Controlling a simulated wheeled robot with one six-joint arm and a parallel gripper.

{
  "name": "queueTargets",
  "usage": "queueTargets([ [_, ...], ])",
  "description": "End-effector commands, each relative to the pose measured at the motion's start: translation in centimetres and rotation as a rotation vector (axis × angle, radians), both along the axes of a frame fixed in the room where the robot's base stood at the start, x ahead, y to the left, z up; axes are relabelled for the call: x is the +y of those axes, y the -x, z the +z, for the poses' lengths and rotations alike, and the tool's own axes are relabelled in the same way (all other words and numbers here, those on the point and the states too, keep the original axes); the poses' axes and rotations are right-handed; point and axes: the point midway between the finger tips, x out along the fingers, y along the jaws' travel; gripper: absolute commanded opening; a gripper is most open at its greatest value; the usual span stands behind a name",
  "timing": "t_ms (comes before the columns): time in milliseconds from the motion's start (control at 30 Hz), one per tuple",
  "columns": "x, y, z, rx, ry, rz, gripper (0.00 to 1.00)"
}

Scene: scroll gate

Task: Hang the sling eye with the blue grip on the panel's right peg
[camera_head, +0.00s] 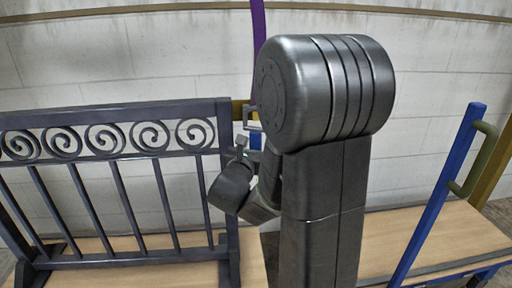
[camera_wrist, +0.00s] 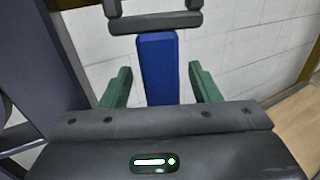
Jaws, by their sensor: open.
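The blue grip (camera_wrist: 158,62) stands between the two green fingers of my gripper (camera_wrist: 159,72) in the wrist view. The fingers are open, with a visible gap on each side of it. A dark grey bar of the sling eye (camera_wrist: 156,23) crosses the top of the grip. In the head view a small grey metal loop, likely the eye (camera_head: 252,118), shows just left of my arm, below a purple strap (camera_head: 258,22). The dark scroll panel (camera_head: 120,106) stands at left. Its right peg cannot be made out clearly; my arm covers much of that area.
A slanted blue post (camera_head: 440,190) with an olive-green handle (camera_head: 472,162) stands at right, beside a yellow post (camera_head: 495,160). A wooden bench top (camera_head: 420,240) lies below. A pale block wall (camera_head: 180,60) is behind. The panel's dark frame (camera_wrist: 45,65) is close at left in the wrist view.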

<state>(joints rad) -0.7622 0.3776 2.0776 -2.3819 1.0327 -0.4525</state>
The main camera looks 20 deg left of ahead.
Motion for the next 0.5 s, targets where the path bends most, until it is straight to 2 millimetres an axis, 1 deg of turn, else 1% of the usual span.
queueTargets([
  [33, 0.3, 0.1, 0.2, -0.004, -0.003, 0.006, 0.65],
  [167, 0.3, 0.1, 0.1, -0.005, -0.003, 0.007, 0.65],
  [500, 0.3, 0.1, -2.3, 0.0, 0.001, 0.008, 0.65],
])
